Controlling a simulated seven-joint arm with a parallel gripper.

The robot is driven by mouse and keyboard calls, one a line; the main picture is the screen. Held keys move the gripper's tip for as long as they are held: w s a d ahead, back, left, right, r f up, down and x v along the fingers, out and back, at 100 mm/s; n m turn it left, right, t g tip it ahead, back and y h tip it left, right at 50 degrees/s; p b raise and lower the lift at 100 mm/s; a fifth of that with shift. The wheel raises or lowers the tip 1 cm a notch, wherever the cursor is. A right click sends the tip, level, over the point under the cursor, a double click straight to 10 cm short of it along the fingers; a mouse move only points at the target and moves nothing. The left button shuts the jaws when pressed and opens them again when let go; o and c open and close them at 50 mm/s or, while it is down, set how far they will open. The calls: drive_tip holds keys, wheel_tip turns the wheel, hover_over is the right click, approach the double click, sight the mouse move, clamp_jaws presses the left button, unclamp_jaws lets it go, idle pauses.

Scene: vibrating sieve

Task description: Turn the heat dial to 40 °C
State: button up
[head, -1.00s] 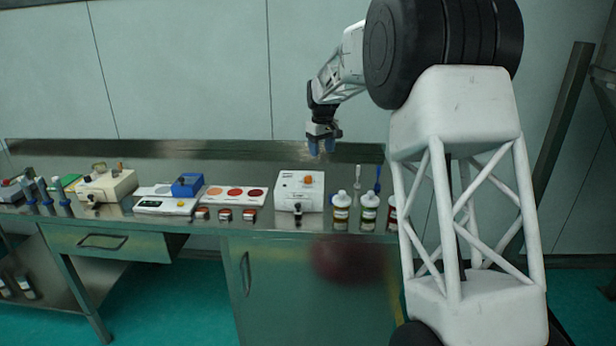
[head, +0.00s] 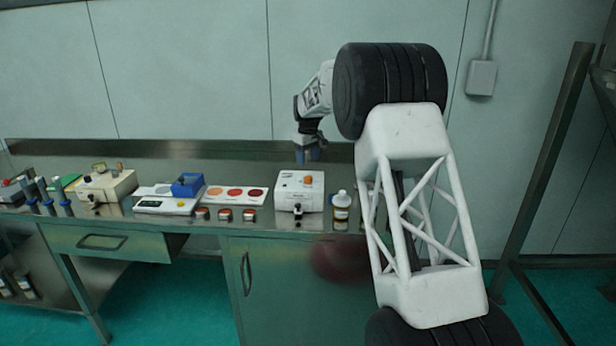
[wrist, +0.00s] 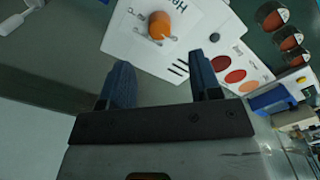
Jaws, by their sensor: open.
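The heat dial is an orange knob (head: 308,180) on top of a white box (head: 288,200) near the bench's front edge. In the wrist view the orange knob (wrist: 159,25) sits on the white panel (wrist: 190,52), with small printed marks around it and partly readable lettering. The knob's exact setting is too small to read. My gripper (head: 308,156) is open and empty, above and just behind the white box. In the wrist view its two blue fingers (wrist: 163,82) are apart, and the knob lies beyond them, untouched.
An amber bottle with a white cap (head: 341,206) stands right of the box. A card with red discs (head: 234,194), small red-topped jars (head: 226,214) and a scale with a blue block (head: 187,186) are to the left. The bench behind the box is clear.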

sight(308, 177)
drive_tip(key=shift+f, duration=0.1)
drive_tip(key=shift+f, duration=3.8)
drive_tip(key=c, duration=0.9)
